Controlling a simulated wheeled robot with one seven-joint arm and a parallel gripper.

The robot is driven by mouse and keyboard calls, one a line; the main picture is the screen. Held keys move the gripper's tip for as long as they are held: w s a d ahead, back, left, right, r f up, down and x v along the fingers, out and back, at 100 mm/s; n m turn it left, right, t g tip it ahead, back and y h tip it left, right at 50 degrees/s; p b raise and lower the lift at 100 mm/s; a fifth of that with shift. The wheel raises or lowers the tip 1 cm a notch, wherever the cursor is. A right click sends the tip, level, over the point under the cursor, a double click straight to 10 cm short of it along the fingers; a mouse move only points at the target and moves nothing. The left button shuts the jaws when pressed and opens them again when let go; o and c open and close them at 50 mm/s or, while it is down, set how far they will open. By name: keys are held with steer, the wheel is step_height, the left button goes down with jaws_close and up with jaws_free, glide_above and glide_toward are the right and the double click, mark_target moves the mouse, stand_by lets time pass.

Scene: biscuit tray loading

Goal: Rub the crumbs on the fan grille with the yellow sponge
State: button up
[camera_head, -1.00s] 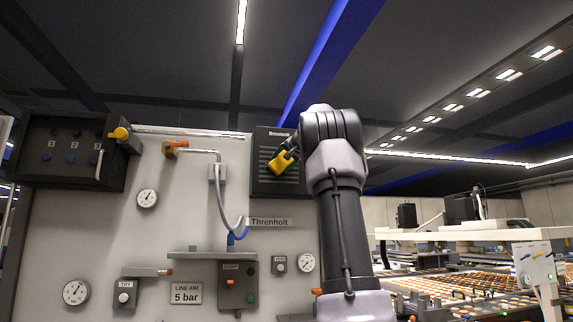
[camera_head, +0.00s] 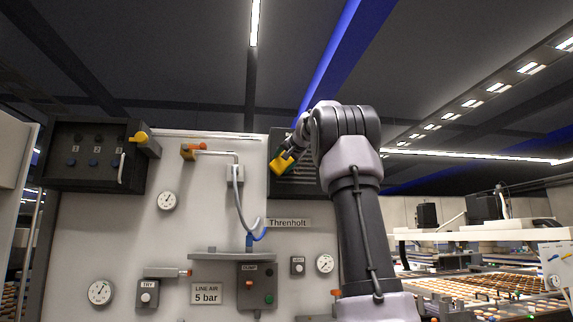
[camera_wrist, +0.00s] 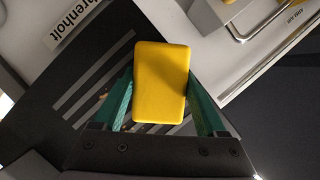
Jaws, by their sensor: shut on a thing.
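The yellow sponge (camera_wrist: 160,85) is held between the two green fingers of my gripper (camera_wrist: 162,98) in the wrist view. In the head view the yellow sponge (camera_head: 282,161) is in front of the left part of the dark fan grille (camera_head: 300,184). The slats of the grille (camera_wrist: 75,118) also show behind the fingers in the wrist view. I cannot tell whether the sponge touches the grille. A few small brownish specks (camera_wrist: 103,94) show beside the left finger. My arm hides the right part of the grille in the head view.
A pale panel (camera_head: 140,220) carries gauges, a control box (camera_head: 256,284), a ledge (camera_head: 232,256) and a pipe with a blue hose (camera_head: 243,205) left of the grille. A dark switch box (camera_head: 90,160) is at upper left. Trays of biscuits (camera_head: 470,290) lie at right.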

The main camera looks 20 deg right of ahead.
steer(key=shift+s+r, duration=0.1)
steer(key=shift+r, duration=0.65)
steer(key=shift+s+d, duration=0.5)
steer(key=shift+d, duration=1.45)
steer(key=shift+s+d, duration=0.5)
steer(key=shift+d, duration=1.5)
steer(key=shift+s+d, duration=0.5)
steer(key=shift+d, duration=1.45)
steer(key=shift+s, duration=0.15)
steer(key=shift+s, duration=0.25)
glide_toward(309, 165)
steer(key=shift+w+a+f, duration=0.3)
steer(key=shift+a+f, duration=0.55)
steer(key=shift+a, duration=0.1)
